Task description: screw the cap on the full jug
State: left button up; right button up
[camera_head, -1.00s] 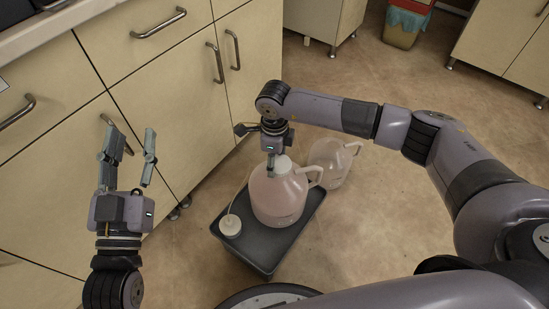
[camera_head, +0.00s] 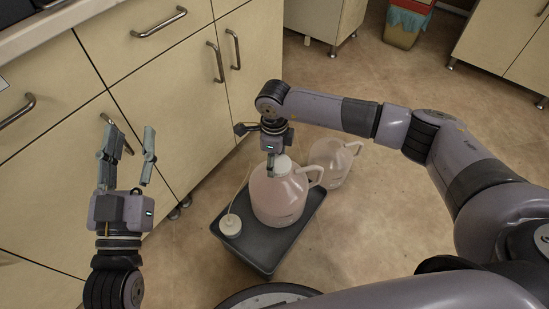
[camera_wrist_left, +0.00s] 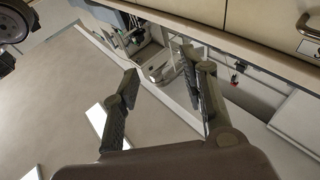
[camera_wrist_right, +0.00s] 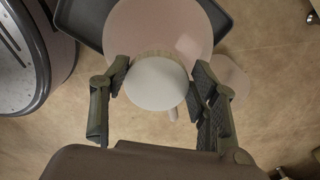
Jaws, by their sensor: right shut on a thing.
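A translucent pinkish jug (camera_head: 278,198) with a handle stands upright on a dark tray. Its white cap (camera_head: 284,164) sits at the top of its neck, and my right gripper (camera_head: 275,170) points down at it from above. In the right wrist view the round white cap (camera_wrist_right: 156,83) lies between the two fingers of my right gripper (camera_wrist_right: 158,85), which is shut on it. The threads under the cap are hidden. My left gripper (camera_head: 130,158) is raised in front of the cabinets, its fingers apart and empty. It also shows open in the left wrist view (camera_wrist_left: 165,95).
The dark tray (camera_head: 265,262) on the floor also holds a small white cap with a thin tube (camera_head: 230,225). A second jug (camera_head: 333,162) stands on the floor behind the first. Cabinets (camera_head: 180,100) line the left; open floor (camera_head: 400,220) lies to the right.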

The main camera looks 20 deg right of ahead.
pick_arm(q)
jog(key=shift+s+r, duration=0.1)
jog(key=shift+r, duration=0.25)
pick_arm(e)
jog(key=shift+f, duration=0.1)
pick_arm(q)
jog(key=shift+r+t+h, duration=0.3)
pick_arm(e)
jog(key=shift+f, duration=0.1)
pick_arm(q)
jog(key=shift+s+r+t+b, duration=0.25)
jog(key=shift+s+r+t, duration=0.1)
jog(key=shift+r, duration=0.2)
jog(key=shift+s+r+t+b, duration=0.2)
jog(key=shift+s+r+t, duration=0.15)
jog(key=shift+r, duration=0.15)
pick_arm(e)
jog(key=shift+f, duration=0.4)
dwell(0.4)
pick_arm(q)
jog(key=shift+s+a+r+t+h+b, duration=0.1)
jog(key=shift+s+r+t+h+b, duration=0.25)
jog(key=shift+s+r+t, duration=0.45)
jog(key=shift+s+r+t+h+b, duration=0.1)
jog(key=shift+s+r+t+h, duration=0.45)
jog(key=shift+r, duration=0.45)
pick_arm(e)
jog(key=shift+f, duration=0.65)
dwell(0.5)
